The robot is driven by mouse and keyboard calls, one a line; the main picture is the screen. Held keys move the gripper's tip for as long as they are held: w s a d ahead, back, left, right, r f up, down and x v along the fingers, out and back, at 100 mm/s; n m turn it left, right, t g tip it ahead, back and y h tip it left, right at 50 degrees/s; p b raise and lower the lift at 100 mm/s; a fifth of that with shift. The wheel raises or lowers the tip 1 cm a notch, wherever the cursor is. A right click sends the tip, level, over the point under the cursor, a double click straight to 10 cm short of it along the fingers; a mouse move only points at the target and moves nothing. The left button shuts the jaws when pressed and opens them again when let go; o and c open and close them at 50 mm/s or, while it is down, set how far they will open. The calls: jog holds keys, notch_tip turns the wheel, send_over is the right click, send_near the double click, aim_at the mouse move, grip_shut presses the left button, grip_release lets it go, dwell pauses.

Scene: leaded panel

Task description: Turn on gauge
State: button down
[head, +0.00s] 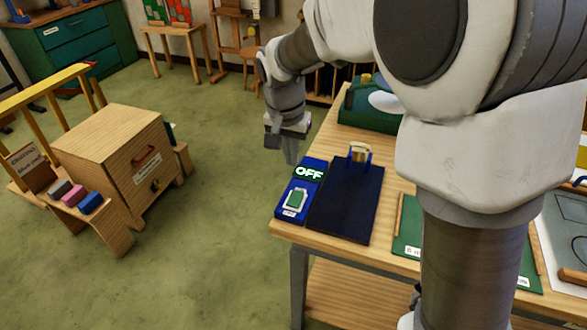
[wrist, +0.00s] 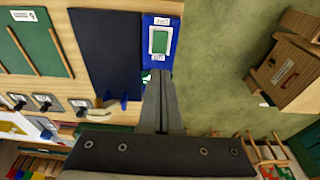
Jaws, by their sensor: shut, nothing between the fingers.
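The gauge is a blue panel (head: 285,212) at the near left corner of the wooden table, with a white-on-dark OFF display (head: 309,173). A green rocker switch (head: 295,199) in a pale frame sits on its front part. In the wrist view the switch (wrist: 159,41) lies just beyond the fingertips, and the display is mostly hidden behind the fingers. My gripper (head: 291,158) is shut and empty, pointing down above and behind the display end of the panel. It also shows in the wrist view (wrist: 158,78). It appears apart from the switch.
A dark navy board (head: 345,205) lies right beside the panel, with a small upright blue-sided holder (head: 360,154) at its far end. A green case (head: 372,113) stands farther back. A wooden cabinet (head: 120,150) stands on the floor at left, with open green floor between.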

aim_at(294, 201)
jog(key=f, duration=0.4)
jog(key=w+f, duration=0.1)
jog(key=f, duration=0.3)
jog(key=w+d+f, duration=0.1)
jog(key=f, duration=0.3)
jog(key=shift+w+f, duration=0.15)
jog(key=shift+f, duration=0.1)
jog(key=shift+w, duration=0.1)
jog(key=shift+w+d+f+g+p, duration=0.15)
jog(key=shift+g+p, duration=0.15)
jog(key=shift+p, duration=0.3)
jog(key=shift+s+f, duration=0.15)
jog(key=shift+s, duration=0.05)
jog(key=shift+s+a+b, duration=0.45)
jog(key=shift+s, duration=0.4)
